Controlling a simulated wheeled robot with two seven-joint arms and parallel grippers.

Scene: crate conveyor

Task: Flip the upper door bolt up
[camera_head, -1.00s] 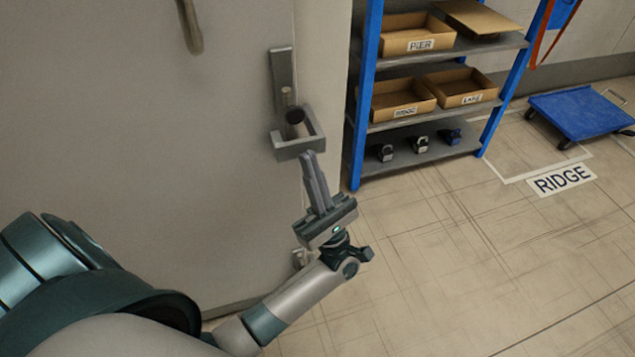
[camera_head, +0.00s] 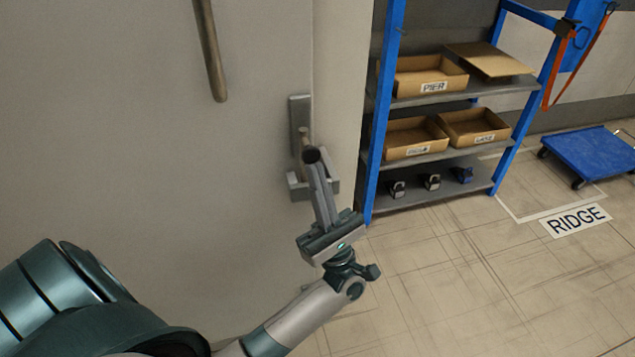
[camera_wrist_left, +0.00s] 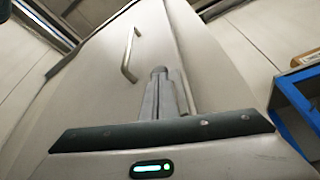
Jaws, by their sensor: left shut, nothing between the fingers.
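The upper door bolt (camera_head: 307,143) sits on a grey metal plate (camera_head: 299,110) near the right edge of the grey door (camera_head: 150,160). Its round dark end points toward me, above a square bracket (camera_head: 297,190). My left gripper (camera_head: 318,172) is shut and empty. Its fingertips point up at the bracket and overlap it in the head view, just below the bolt's end. I cannot tell whether they touch the bolt. In the left wrist view the shut fingers (camera_wrist_left: 160,98) point up along the door, with a dark round end at their tips. My right gripper is not in view.
A long door handle (camera_head: 210,50) is above left of the bolt and also shows in the wrist view (camera_wrist_left: 129,55). A blue-framed shelf (camera_head: 381,110) with cardboard boxes stands right of the door. A blue cart (camera_head: 595,155) is farther right. Floor between is open.

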